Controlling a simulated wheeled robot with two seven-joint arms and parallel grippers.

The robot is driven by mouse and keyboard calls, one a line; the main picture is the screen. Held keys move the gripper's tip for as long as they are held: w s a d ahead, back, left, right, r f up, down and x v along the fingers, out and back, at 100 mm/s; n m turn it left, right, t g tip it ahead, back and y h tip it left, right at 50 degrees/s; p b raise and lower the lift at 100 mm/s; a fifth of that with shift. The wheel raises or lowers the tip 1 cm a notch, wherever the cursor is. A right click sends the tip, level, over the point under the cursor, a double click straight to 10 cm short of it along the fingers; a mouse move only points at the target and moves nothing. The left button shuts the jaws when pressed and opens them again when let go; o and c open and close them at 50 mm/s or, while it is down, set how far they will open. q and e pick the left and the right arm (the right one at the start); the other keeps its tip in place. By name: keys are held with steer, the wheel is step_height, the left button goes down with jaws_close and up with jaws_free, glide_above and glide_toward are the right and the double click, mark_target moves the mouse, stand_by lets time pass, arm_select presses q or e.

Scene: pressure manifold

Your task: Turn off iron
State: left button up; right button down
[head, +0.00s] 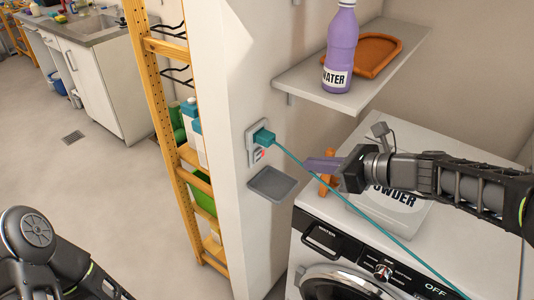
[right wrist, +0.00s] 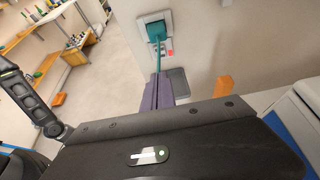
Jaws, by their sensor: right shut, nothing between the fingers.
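A teal plug (head: 263,137) sits in a wall outlet (head: 251,143) with a small red switch (head: 258,154) below the plug. The outlet also shows in the right wrist view (right wrist: 146,23), with the plug (right wrist: 157,33) and the red switch (right wrist: 170,53). A teal cord (head: 330,192) runs from the plug down to the right, in front of the washing machine. I cannot make out an iron. My right gripper (head: 312,165), with purple fingers, is shut and empty, to the right of the outlet and apart from it. Its fingers (right wrist: 158,82) point toward the outlet. My left gripper is out of view.
A grey wall tray (head: 271,184) sits below the outlet. A white washing machine (head: 312,222) stands right, with a powder box (head: 400,215) on top and an orange object (head: 328,186) near the gripper. A shelf (head: 300,86) above holds a purple bottle (head: 341,45). A yellow rack (head: 150,85) stands left.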

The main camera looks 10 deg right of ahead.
glide_toward(258, 151)
steer(key=x, duration=0.3)
steer(key=f+x, duration=0.1)
steer(key=x, duration=0.2)
steer(key=shift+s+d, duration=0.15)
steer(key=shift+s, duration=0.05)
steer(key=shift+w+a, duration=0.25)
steer(key=shift+w, duration=0.05)
steer(key=shift+w+a+r, duration=0.25)
steer(key=shift+w, duration=0.05)
steer(key=shift+f, duration=0.1)
steer(key=shift+p, duration=0.35)
